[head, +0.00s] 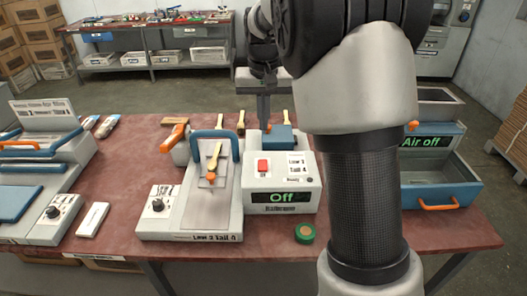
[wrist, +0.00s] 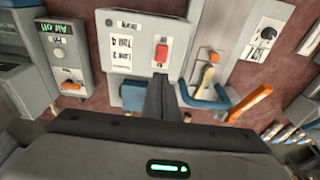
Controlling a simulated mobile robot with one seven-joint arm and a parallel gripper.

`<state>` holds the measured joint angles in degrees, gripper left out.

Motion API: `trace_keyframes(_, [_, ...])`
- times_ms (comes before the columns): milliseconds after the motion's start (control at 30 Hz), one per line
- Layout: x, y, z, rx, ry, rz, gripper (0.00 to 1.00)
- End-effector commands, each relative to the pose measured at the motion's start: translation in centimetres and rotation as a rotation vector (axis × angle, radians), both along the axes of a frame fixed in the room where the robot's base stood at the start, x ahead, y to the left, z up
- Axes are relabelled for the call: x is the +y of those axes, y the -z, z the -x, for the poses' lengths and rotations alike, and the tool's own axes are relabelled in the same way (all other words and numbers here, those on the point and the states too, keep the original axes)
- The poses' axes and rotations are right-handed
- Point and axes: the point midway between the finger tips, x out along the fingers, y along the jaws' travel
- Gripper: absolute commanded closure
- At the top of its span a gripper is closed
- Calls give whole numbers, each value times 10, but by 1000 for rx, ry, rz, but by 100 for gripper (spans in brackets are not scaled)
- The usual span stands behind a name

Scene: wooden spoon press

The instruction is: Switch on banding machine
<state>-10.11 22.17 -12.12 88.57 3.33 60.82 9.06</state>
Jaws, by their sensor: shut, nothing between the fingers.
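The machine with a red switch is a light grey box (head: 283,192) in the middle of the table. Its green display (head: 282,197) reads "Off". The red switch (head: 263,166) is on its top left and also shows in the wrist view (wrist: 161,53); its own marking is too small to read. My gripper (head: 264,124) points down just behind the box, near a blue block (head: 281,138). It is shut and empty.
Left of the box stands a fixture with a blue handle (head: 237,146), a wooden spoon and a dial. An "Air off" unit (head: 431,142) and blue bin (head: 440,181) stand right. A green tape roll (head: 305,233) lies in front. My arm hides the table's right middle.

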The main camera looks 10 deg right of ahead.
Motion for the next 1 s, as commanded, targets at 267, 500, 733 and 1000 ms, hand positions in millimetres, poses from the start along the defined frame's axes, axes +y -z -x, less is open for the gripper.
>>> trace_keyframes(267, [-1, 37, -5, 5, 0, 0, 100])
trace_keyframes(500, [-3, 89, -13, 5, 0, 1, 100])
trace_keyframes(733, [-4, 125, -18, 3, 0, 0, 100])
trace_keyframes(1000, [-4, 138, -21, 1, 0, 0, 100])
